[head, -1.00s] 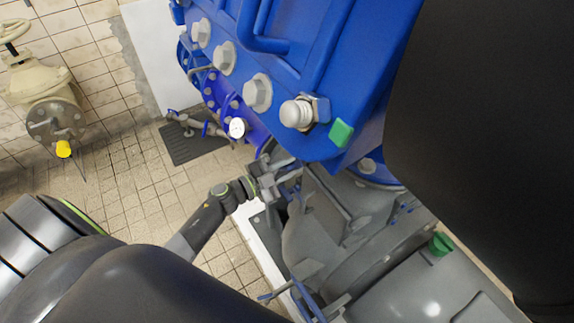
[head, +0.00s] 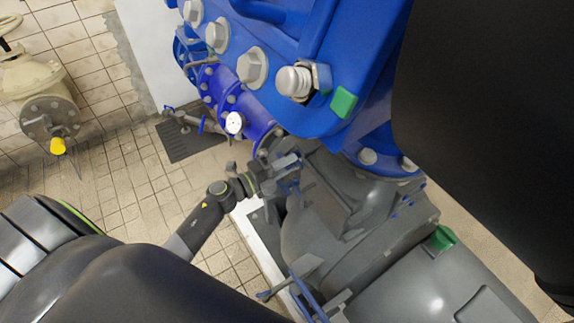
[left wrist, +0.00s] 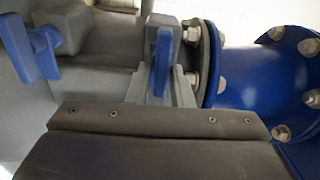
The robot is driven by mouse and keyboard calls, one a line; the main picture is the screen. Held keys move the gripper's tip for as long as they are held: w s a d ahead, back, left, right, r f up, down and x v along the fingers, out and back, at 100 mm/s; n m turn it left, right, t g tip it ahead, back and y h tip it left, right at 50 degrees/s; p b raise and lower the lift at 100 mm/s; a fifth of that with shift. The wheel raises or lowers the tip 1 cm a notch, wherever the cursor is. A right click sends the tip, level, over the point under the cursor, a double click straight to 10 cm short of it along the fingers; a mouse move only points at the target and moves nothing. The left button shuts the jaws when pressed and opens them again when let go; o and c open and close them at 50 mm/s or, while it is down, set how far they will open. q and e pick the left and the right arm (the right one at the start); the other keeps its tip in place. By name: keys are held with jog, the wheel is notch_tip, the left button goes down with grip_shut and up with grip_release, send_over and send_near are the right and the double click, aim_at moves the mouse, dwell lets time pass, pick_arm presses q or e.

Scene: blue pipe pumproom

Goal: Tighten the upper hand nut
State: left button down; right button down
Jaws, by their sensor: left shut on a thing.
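My left gripper (head: 287,166) reaches in from the left to the grey pump casing, below the blue flanged body. Its jaws are closed around a blue hand nut (left wrist: 162,60), which stands up between the grey fingers in the left wrist view. In the head view the fingers mostly hide that nut. A second blue hand nut (left wrist: 36,52) is at the left in the left wrist view, apart from the gripper. I cannot tell from the pictures how tight either nut is. My right gripper is not in view.
A blue pipe flange (left wrist: 215,62) with several bolts is close to the right of the fingers. The large blue body (head: 290,40) with bolt heads overhangs my gripper. The tiled floor (head: 130,185) at left is clear.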

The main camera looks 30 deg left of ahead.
pick_arm(q)
jog(key=shift+f+m, duration=0.15)
jog(key=shift+m, duration=0.15)
dwell(0.4)
jog(key=c, duration=1.5)
grip_release()
jog(key=shift+b+v, duration=2)
jog(key=shift+v, duration=6.75)
